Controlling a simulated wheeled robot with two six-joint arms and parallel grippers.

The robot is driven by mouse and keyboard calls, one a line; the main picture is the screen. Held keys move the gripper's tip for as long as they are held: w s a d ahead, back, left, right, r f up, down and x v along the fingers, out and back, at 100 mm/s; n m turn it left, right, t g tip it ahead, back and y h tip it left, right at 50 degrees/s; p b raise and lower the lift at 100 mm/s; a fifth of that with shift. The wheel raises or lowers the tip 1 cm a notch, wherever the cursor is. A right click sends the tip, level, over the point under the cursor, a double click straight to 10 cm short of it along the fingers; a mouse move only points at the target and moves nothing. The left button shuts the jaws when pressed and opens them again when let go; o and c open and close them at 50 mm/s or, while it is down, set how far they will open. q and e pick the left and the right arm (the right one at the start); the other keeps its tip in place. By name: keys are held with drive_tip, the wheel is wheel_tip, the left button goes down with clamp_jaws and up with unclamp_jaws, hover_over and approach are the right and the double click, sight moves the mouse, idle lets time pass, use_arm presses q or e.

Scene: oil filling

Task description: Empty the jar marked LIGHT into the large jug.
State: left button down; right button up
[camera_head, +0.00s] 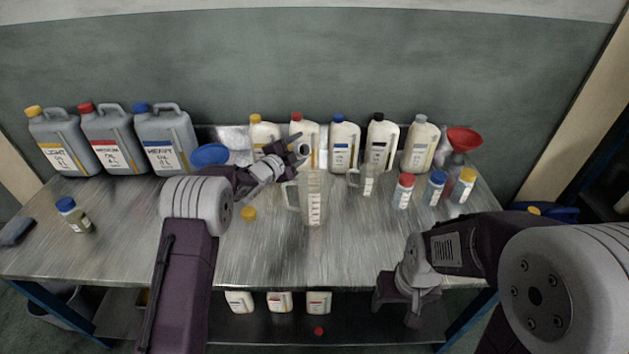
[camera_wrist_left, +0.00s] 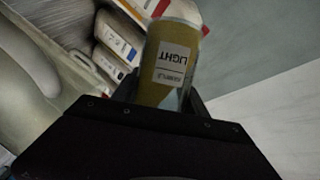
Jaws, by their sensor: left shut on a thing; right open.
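The LIGHT jar (camera_wrist_left: 172,62), with yellowish contents and a white label, is between the fingers of my left gripper (camera_head: 293,150) in the left wrist view. That gripper is shut on it. In the head view the jar (camera_head: 303,151) shows only as a small pale round end, tilted, above and slightly left of the large clear jug (camera_head: 314,203). The jug stands upright on the table, with markings on its side. Whether oil is flowing cannot be told. My right gripper (camera_head: 396,308) is open and empty at the table's front edge.
A loose yellow cap (camera_head: 248,213) lies left of the jug. A smaller clear jug (camera_head: 367,181) and a red-capped jar (camera_head: 403,191) stand to the right. White bottles (camera_head: 344,146) line the back. A blue-capped jar (camera_head: 74,214) stands far left. The front middle table is clear.

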use_arm(q)
drive_tip(key=shift+a+r+b, duration=0.15)
drive_tip(key=shift+a+b, duration=0.05)
drive_tip(key=shift+b, duration=0.15)
drive_tip(key=shift+d+r+m+t, duration=0.1)
drive_tip(key=shift+d+m+t, duration=0.2)
drive_tip(key=shift+m, duration=0.1)
drive_tip(key=shift+a+r+b, duration=0.1)
drive_tip(key=shift+a+b, duration=0.2)
drive_tip(key=shift+b, duration=0.25)
drive_tip(key=shift+d+r+m, duration=0.1)
drive_tip(key=shift+d+m, duration=0.1)
drive_tip(key=shift+m, duration=0.1)
drive_tip(key=shift+b, duration=0.35)
drive_tip(key=shift+w+a+r, duration=0.1)
drive_tip(key=shift+a, duration=0.1)
